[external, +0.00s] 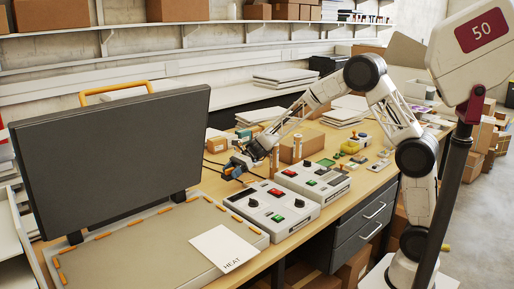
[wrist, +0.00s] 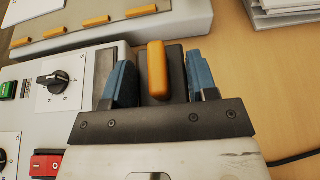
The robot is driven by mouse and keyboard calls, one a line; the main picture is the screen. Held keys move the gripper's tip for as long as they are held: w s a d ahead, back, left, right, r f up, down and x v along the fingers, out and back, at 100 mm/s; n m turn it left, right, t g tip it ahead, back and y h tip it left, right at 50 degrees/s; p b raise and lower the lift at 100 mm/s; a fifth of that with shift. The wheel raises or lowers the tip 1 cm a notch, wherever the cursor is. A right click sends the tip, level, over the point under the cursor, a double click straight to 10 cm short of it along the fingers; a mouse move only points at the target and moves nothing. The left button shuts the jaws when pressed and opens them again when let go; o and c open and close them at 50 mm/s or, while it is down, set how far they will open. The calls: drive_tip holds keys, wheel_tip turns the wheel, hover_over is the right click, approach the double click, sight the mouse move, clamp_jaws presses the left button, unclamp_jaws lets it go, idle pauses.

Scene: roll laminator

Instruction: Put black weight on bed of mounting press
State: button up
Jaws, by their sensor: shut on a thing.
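My gripper (external: 240,165) is over the table behind the control boxes, to the right of the mounting press. In the wrist view, my gripper (wrist: 160,80) has its blue finger pads on either side of the black weight (wrist: 176,62), shut on it. The weight has an orange handle (wrist: 157,70) on top. In the external view the weight is too small to make out clearly. The press's grey bed (external: 150,243) lies flat at the front left, with its dark lid (external: 110,145) raised. A paper marked HEAT (external: 224,248) lies at the bed's right edge.
Control boxes with knobs and buttons (external: 271,205) stand right of the press, close to my gripper. A cardboard box (external: 300,148) stands behind them. Small coloured items (external: 352,146) lie further right. The bed's middle is clear, with orange strips along its edge.

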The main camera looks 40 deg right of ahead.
drive_tip(key=s+a+g, duration=0.1)
drive_tip(key=s+a, duration=0.4)
drive_tip(key=a, duration=0.3)
drive_tip(key=s+a+n, duration=0.1)
drive_tip(key=s+a, duration=0.4)
drive_tip(key=a, duration=0.3)
drive_tip(key=s+a+r+n+g, duration=0.1)
drive_tip(key=s+a, duration=0.5)
drive_tip(key=a, duration=0.2)
drive_tip(key=shift+g, duration=0.3)
drive_tip(key=shift+n+g+h, duration=0.3)
drive_tip(key=shift+n+g, duration=0.3)
drive_tip(key=shift+n, duration=0.1)
drive_tip(key=s+a, duration=0.2)
drive_tip(key=s, duration=0.1)
drive_tip(key=s+a, duration=0.6)
drive_tip(key=shift+s+a+r, duration=0.15)
drive_tip(key=shift+s+a, duration=0.1)
drive_tip(key=shift+s, duration=0.1)
drive_tip(key=s+a, duration=0.4)
drive_tip(key=s, duration=0.2)
drive_tip(key=s+a+n+g, duration=0.1)
drive_tip(key=s+a, duration=0.2)
drive_tip(key=s, duration=0.4)
drive_tip(key=shift+a+g, duration=0.3)
drive_tip(key=shift+a, duration=0.05)
drive_tip(key=shift+a, duration=0.15)
